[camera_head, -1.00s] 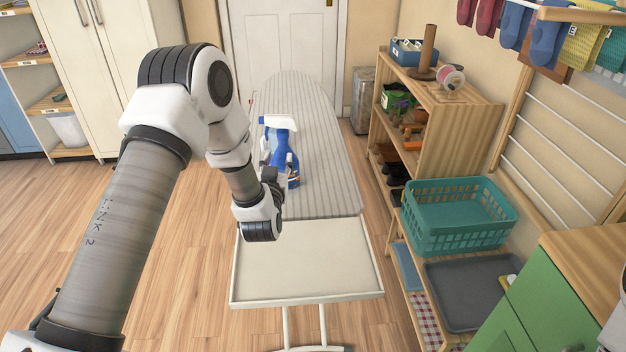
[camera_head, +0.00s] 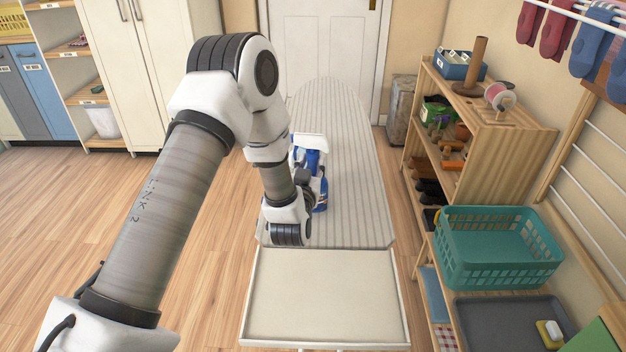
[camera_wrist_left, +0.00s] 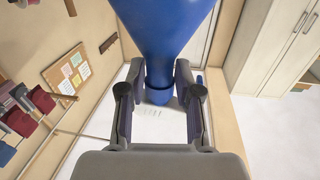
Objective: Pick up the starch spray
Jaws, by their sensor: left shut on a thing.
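The starch spray is a blue bottle (camera_head: 322,190) with a white trigger head, over the left side of the striped ironing board (camera_head: 355,170). My left gripper (camera_head: 310,184) is shut on it. My wrist and arm hide part of the bottle in the head view. In the left wrist view the blue bottle (camera_wrist_left: 163,30) narrows to a neck between the two fingers of my left gripper (camera_wrist_left: 160,95). I cannot tell whether its base touches the board. My right gripper is not in view.
A cream tray-like shelf (camera_head: 325,298) is at the near end of the board. A wooden shelf unit (camera_head: 510,150) stands to the right, with a teal basket (camera_head: 500,250) and a grey tray (camera_head: 500,325) nearer. The wooden floor on the left is clear.

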